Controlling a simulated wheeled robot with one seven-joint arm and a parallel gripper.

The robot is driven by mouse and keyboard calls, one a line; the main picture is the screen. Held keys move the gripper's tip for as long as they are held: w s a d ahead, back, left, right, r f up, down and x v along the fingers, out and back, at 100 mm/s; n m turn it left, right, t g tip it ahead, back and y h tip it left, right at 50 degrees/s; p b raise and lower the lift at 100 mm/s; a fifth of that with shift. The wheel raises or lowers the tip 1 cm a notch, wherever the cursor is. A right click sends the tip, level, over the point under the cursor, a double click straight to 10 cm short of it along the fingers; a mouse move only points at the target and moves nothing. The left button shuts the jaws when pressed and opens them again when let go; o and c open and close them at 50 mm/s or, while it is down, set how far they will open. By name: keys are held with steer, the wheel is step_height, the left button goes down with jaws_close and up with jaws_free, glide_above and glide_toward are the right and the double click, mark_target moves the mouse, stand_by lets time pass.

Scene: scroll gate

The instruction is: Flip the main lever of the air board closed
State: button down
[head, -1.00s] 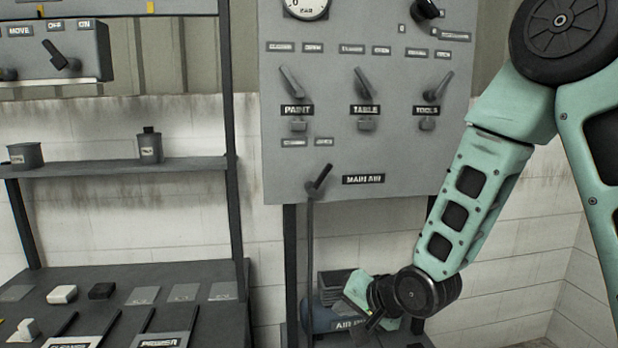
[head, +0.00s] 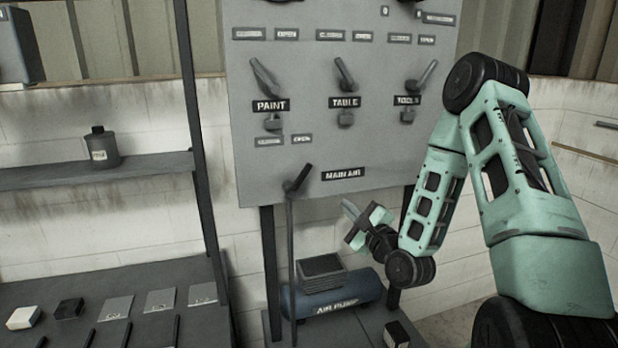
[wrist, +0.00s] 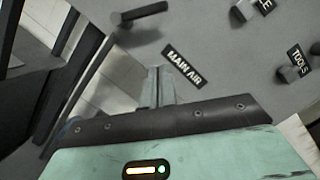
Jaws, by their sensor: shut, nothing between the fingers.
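The grey air board (head: 310,130) stands upright ahead of me. Its main lever (head: 298,180) is a short dark handle at the lower left, left of the MAIN AIR label (head: 344,173), tilted up to the right. In the wrist view the main lever (wrist: 143,13) shows at the top, left of the MAIN AIR label (wrist: 184,66). My gripper (head: 349,207) is shut and empty, below and right of the lever, apart from it. In the wrist view its fingertips (wrist: 158,72) are together, pointing toward the label.
Paint (head: 263,77), table (head: 345,74) and tools (head: 421,77) levers sit higher on the board. A pipe (head: 291,260) runs down from the main lever. The blue air pump (head: 335,298) is below my gripper. A shelf (head: 95,185) stands at the left.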

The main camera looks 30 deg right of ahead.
mark_target(300, 179)
steer(key=shift+w+f+b, duration=0.1)
steer(key=shift+b, duration=0.2)
steer(key=w+b, duration=0.2)
steer(key=b, duration=0.6)
steer(key=shift+d, duration=0.15)
steer(key=shift+w+b, duration=0.15)
steer(key=shift+b, duration=0.35)
steer(key=w+a+r+p, duration=0.2)
steer(key=w+r+p, duration=0.1)
steer(key=w+p, duration=0.3)
steer(key=shift+w+a+r, duration=0.35)
steer(key=shift+w+r, duration=0.05)
steer(key=shift+w, duration=0.75)
steer(key=shift+w, duration=0.1)
